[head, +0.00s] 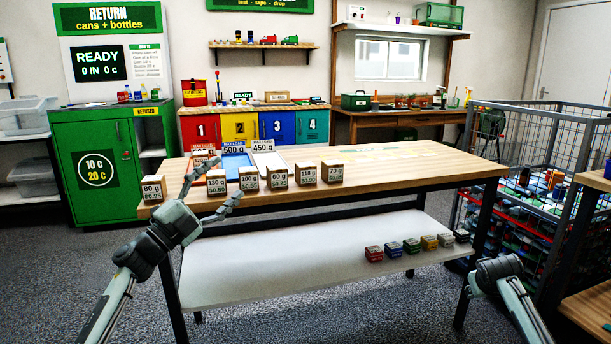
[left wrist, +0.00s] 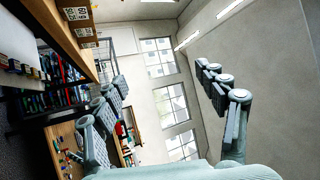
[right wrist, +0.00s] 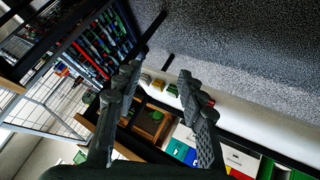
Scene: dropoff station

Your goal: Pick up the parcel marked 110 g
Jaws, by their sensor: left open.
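The parcel marked 110 g (head: 305,174) is a small brown box with a white label. It stands upright near the front edge of the wooden table, between the 60 g parcel (head: 277,175) and the 70 g parcel (head: 332,171). My left gripper (head: 220,180) is open and empty at the table's left front, around the 130 g parcel in the picture and well left of the 110 g one. Its spread fingers also show in the left wrist view (left wrist: 162,80). My right gripper (right wrist: 160,75) has its fingers apart with nothing between them in the right wrist view; the head view shows only its arm.
The 80 g (head: 153,190), 130 g (head: 216,183) and 100 g (head: 249,179) parcels share the row. Trays, including a blue one (head: 238,163), lie behind it. Small coloured blocks (head: 411,246) sit on the lower shelf. A wire cage (head: 560,135) stands right. The tabletop's right half (head: 420,170) is clear.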

